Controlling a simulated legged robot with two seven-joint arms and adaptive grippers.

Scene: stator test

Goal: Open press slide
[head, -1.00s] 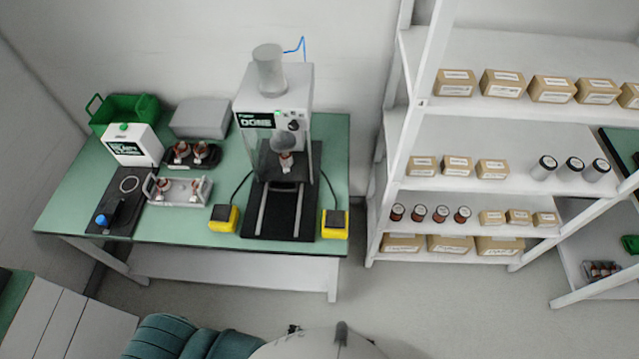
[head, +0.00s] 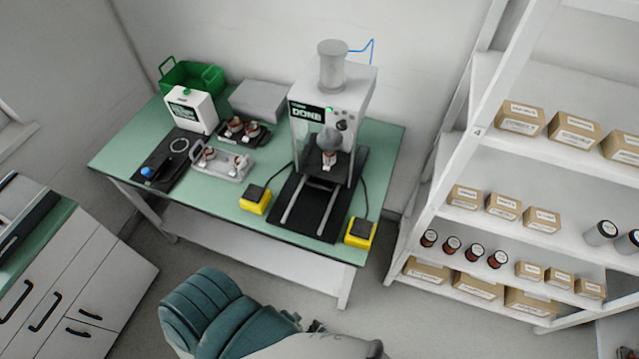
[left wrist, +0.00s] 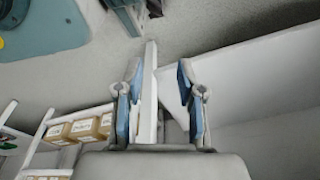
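The press (head: 332,100) stands at the right part of the green-topped table, with a sign reading "DONE" on its front. Its slide (head: 325,180) is back under the press head, with a copper-coloured stator part (head: 328,158) on it. The two slide rails (head: 300,205) run bare toward the table's front edge. In the left wrist view my left gripper (left wrist: 160,85) is open and empty, with its blue-padded fingers apart. A white table leg or post shows behind them. Neither gripper shows in the head view, and the right one is in no view.
Yellow button boxes (head: 255,200) and (head: 360,233) flank the rails. A white tray (head: 222,163) and a dark fixture (head: 243,131) hold copper parts. A white device (head: 191,109) and green crate (head: 192,76) stand at the left.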

